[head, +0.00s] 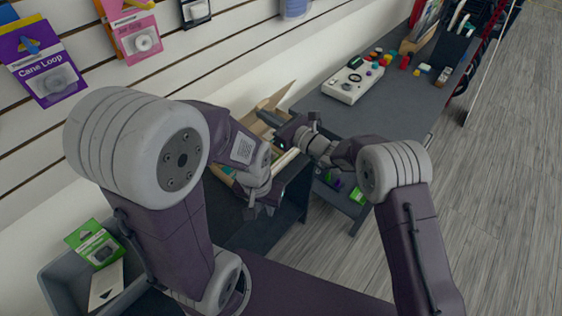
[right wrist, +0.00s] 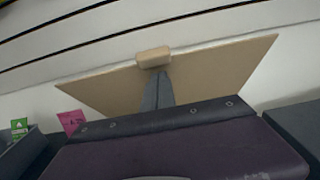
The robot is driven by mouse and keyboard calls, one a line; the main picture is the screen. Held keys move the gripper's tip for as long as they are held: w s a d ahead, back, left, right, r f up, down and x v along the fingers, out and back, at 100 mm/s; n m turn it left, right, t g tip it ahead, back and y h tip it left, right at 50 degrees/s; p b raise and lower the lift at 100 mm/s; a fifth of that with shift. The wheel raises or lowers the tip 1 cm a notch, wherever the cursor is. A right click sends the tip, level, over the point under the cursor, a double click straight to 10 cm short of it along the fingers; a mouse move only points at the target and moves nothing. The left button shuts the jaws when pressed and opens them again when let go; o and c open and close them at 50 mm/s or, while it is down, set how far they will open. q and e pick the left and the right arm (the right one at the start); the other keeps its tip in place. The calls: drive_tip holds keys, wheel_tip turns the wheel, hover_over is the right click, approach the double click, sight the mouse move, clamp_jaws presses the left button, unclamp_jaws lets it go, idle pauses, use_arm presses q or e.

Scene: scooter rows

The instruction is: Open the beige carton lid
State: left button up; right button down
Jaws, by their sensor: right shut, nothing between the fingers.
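The beige carton (head: 286,158) stands on the dark counter against the slatted wall, mostly hidden by my arms. Its lid (head: 277,96) stands raised at the back, tilted up. In the right wrist view the lid (right wrist: 215,72) is a wide beige panel with a small block-like tab (right wrist: 153,57) at its middle edge. My right gripper (head: 264,115) is shut and empty at the lid; in the right wrist view its fingertips (right wrist: 158,76) reach the tab, and I cannot tell if they touch. My left gripper (head: 261,211) hangs in front of the carton, its fingers apart and empty.
A white box with buttons (head: 352,80) and several small coloured items sit on the grey counter (head: 405,95) to the right. A grey bin (head: 66,285) with packets stands lower left. Hanging packages (head: 45,70) line the wall. The wooden floor (head: 500,190) at right is clear.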

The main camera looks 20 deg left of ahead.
sight(251, 118)
drive_tip(key=shift+b+x, duration=0.9)
drive_tip(key=shift+x, duration=1.65)
drive_tip(key=shift+r, duration=0.2)
drive_tip(key=shift+a, duration=0.1)
drive_tip(key=shift+b+x, duration=0.4)
drive_tip(key=shift+x, duration=1.5)
